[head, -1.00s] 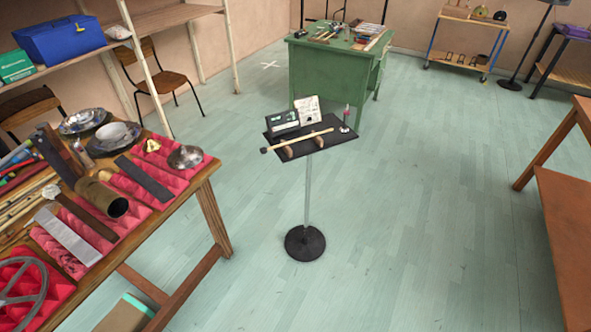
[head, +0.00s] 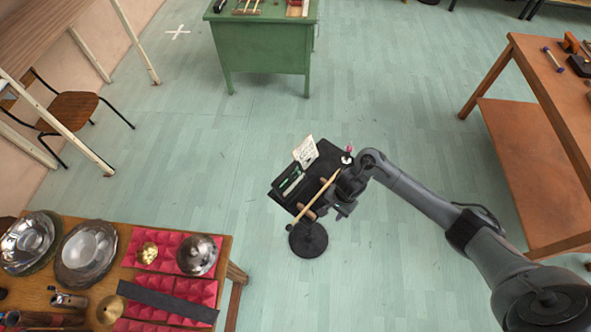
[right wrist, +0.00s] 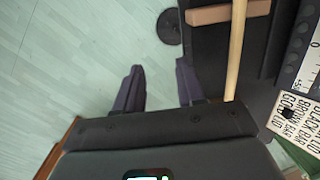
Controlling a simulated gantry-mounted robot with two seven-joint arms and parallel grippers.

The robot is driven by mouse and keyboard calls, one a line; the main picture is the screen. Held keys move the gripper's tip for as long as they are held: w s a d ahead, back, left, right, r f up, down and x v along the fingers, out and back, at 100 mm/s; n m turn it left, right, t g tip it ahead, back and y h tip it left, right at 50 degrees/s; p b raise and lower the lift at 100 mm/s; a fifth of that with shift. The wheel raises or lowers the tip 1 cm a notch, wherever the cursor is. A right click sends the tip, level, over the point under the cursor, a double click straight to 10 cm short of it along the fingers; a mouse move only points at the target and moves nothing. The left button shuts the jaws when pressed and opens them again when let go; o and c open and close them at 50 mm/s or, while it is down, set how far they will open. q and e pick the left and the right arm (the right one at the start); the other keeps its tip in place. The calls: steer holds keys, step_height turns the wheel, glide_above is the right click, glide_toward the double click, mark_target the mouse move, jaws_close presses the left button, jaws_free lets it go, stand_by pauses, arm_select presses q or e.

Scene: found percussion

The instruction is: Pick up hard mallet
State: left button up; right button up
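The hard mallet (head: 315,200) has a pale wooden handle and a small dark head at its lower left end. It lies across wooden rests (right wrist: 225,14) on the black stand tray (head: 335,156). My right gripper (head: 343,210) is at the right side of the tray, beside the handle, and partly hides that end. In the right wrist view, its two dark fingers (right wrist: 158,82) are apart with nothing between them. The mallet handle (right wrist: 236,50) runs just right of the fingers, outside the gap. My left gripper is not in view.
A table with bowls and red foam (head: 228,262) stands lower left, a brown bench (head: 530,150) right. Floor around the stand is clear.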

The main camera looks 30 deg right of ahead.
mark_target(325, 187)
steer(key=w+d+r+t+p, duration=0.1)
steer(key=w+d+r, duration=0.15)
steer(key=r, duration=0.25)
steer(key=w+d+r+t+p, duration=0.1)
steer(key=w+r+p, duration=0.1)
steer(key=w+r, duration=0.3)
steer(key=shift+h, duration=0.3)
steer(key=shift+s+b+x, duration=0.2)
steer(key=shift+b+x, duration=1.5)
steer(key=shift+x, duration=2.85)
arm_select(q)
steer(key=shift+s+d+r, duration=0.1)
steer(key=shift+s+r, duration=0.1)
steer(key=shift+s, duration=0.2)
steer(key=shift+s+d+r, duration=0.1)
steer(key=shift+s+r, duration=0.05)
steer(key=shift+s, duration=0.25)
arm_select(e)
steer(key=shift+a+f, duration=0.1)
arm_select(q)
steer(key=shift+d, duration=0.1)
arm_select(e)
steer(key=shift+c, duration=0.5)
jaws_close()
